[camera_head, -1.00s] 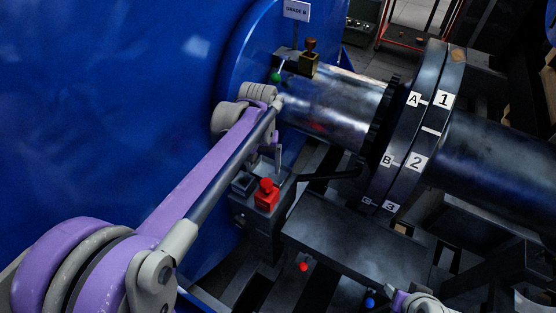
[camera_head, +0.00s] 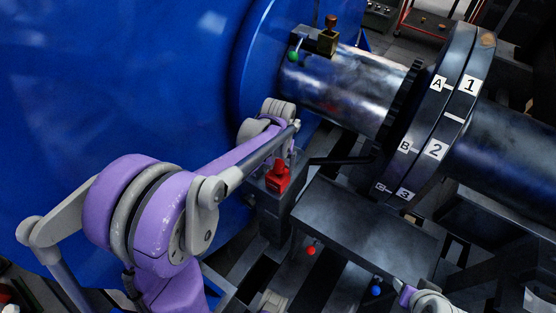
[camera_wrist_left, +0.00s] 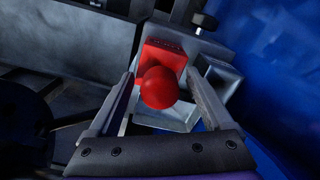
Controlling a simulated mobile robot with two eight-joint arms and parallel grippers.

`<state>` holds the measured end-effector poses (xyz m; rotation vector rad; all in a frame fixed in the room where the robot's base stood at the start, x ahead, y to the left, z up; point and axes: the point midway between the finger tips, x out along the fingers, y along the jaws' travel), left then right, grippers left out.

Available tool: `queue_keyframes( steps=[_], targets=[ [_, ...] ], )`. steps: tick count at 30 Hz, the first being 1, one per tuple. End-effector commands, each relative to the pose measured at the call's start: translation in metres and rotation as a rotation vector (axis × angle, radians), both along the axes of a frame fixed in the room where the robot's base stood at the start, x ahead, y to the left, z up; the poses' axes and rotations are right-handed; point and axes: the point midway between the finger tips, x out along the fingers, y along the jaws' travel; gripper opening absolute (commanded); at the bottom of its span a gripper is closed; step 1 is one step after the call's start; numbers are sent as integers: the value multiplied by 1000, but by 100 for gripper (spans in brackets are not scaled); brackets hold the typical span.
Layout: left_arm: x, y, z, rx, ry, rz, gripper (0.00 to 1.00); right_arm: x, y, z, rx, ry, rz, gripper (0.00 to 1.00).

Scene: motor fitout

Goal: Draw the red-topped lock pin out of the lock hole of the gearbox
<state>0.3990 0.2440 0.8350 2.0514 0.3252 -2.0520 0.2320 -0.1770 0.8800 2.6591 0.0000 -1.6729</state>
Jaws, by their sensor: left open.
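The red-topped lock pin (camera_head: 277,178) stands in the dark grey gearbox housing (camera_head: 272,208) beside the blue wall. In the left wrist view its round red knob (camera_wrist_left: 159,88) sits in front of a red block, on a grey box. My left gripper (camera_head: 286,160) is at the pin, coming from above. In the wrist view my left gripper (camera_wrist_left: 162,100) is open, with one finger on each side of the red knob and visible gaps between. The lock hole and the pin's shank are hidden. Part of my right arm shows at the bottom right; its fingers do not show.
A steel shaft (camera_head: 340,85) runs to the dark coupling discs (camera_head: 440,115) marked A, B and 1, 2. A flat dark plate (camera_head: 362,228) lies to the right of the gearbox.

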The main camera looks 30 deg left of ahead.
Motion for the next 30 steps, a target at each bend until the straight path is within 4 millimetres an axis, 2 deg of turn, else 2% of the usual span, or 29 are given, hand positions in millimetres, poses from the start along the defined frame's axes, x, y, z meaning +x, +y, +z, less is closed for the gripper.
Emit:
queue_keyframes(
  steps=[10,24,30],
  targets=[
    [0,0,-4,0,0,0,84,0,0,0,0,0,0,52],
    [0,0,-4,0,0,0,0,0,0,0,0,0,0,52],
    [0,0,-3,0,0,0,0,0,0,0,0,0,0,52]
  ],
)
